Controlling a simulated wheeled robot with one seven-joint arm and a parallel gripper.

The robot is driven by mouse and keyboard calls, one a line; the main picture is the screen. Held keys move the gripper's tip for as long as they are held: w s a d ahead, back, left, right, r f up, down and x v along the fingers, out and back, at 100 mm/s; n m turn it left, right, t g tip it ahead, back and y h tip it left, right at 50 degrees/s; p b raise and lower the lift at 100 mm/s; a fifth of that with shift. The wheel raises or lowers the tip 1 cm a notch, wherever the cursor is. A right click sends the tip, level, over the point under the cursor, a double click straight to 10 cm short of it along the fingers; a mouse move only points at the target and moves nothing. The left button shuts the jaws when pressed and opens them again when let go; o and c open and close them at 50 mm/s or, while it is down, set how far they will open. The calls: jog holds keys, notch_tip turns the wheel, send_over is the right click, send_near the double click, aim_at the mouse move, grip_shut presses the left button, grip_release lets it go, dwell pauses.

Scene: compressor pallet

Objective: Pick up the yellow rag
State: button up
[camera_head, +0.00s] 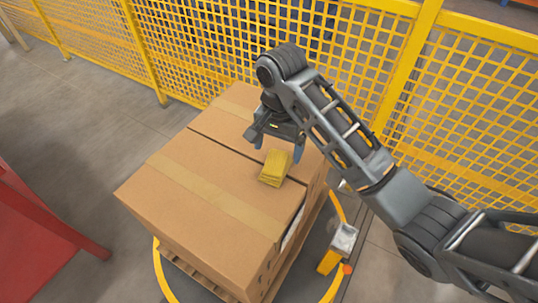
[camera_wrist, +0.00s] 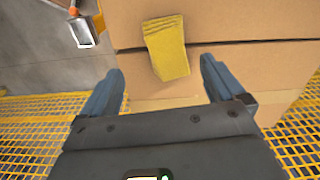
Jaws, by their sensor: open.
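The yellow rag (camera_head: 275,168) lies folded on top of the cardboard boxes (camera_head: 196,184), near their right edge. In the wrist view the rag (camera_wrist: 167,48) lies ahead of the fingertips, roughly midway between them, across the dark seam between two boxes. My gripper (camera_head: 278,144) is above the boxes, just beyond the rag in the head view. The height of the fingers over the box top is hard to tell.
The boxes stand on a wooden pallet (camera_head: 190,279) inside a yellow ring. A yellow mesh fence (camera_head: 190,62) runs close behind. A small yellow post with a grey top (camera_head: 343,240) stands right of the boxes. A red structure (camera_head: 35,235) is at left. Grey floor (camera_head: 85,125) lies open between.

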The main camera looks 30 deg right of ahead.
aim_at(274, 166)
jog(key=shift+w+a+f, duration=0.1)
jog(key=shift+w+f, duration=0.05)
jog(key=shift+f, duration=1.1)
jog(key=shift+w+a+f, duration=0.1)
jog(key=shift+w+f, duration=0.1)
jog(key=shift+f, duration=1.1)
jog(key=shift+w+f, duration=0.15)
jog(key=shift+f, duration=1.1)
jog(key=c, duration=1.1)
